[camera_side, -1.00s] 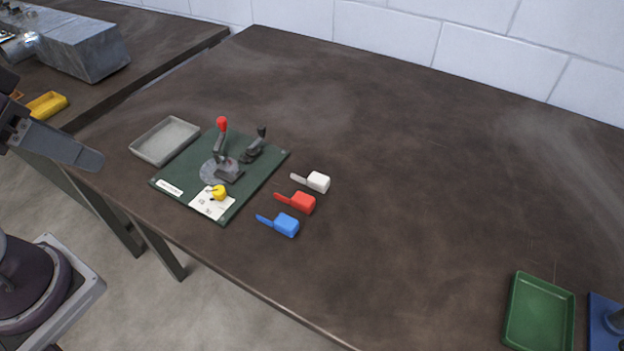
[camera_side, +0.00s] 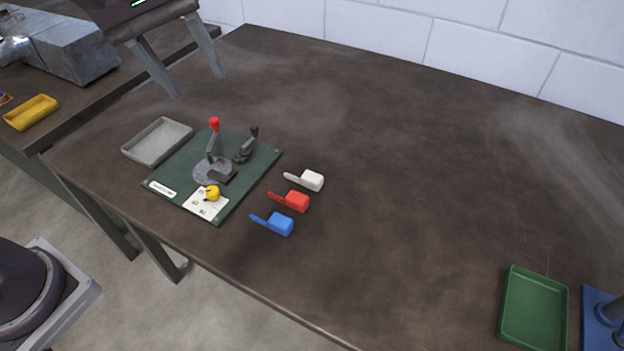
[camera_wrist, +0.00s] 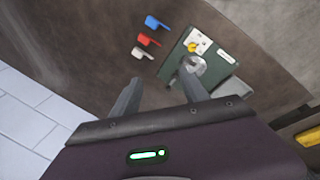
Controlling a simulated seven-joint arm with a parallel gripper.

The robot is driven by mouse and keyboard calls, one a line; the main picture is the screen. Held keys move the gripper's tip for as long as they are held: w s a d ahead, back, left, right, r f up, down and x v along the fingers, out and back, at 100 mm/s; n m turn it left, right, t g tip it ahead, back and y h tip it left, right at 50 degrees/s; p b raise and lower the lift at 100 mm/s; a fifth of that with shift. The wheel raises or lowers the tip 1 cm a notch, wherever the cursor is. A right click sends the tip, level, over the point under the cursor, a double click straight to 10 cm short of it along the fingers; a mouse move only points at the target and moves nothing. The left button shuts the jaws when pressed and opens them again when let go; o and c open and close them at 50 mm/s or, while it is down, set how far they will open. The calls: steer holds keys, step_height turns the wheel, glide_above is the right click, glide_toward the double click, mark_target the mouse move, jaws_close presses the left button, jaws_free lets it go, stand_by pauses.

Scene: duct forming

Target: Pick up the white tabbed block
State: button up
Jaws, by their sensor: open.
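The white tabbed block (camera_side: 311,181) lies on the brown table, its thin tab pointing left in the side view. It is the rearmost of a row with a red tabbed block (camera_side: 296,201) and a blue tabbed block (camera_side: 279,224). The white block also shows in the wrist view (camera_wrist: 141,54), beyond my fingertips and toward the left. My gripper (camera_side: 198,88) is high above the table's back left in the side view, fingers apart and empty. In the wrist view my gripper (camera_wrist: 163,86) has its two fingers spread with nothing between them.
A green board (camera_side: 232,187) with a red-knobbed lever (camera_side: 213,135), a dark lever and a yellow knob sits left of the blocks. A grey tray (camera_side: 157,143) lies at its left. A green tray (camera_side: 534,312) stands at front right. The table's middle is clear.

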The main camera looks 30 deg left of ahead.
steer(key=w+d+f+n+g, duration=0.1)
steer(key=w+d+f+n, duration=0.25)
steer(key=w, duration=0.25)
steer(key=n+g+y, duration=0.2)
steer(key=n, duration=0.4)
glide_above(310, 175)
step_height(310, 175, down, 19)
steer(key=shift+r, duration=0.15)
step_height(310, 175, down, 7)
jaws_close()
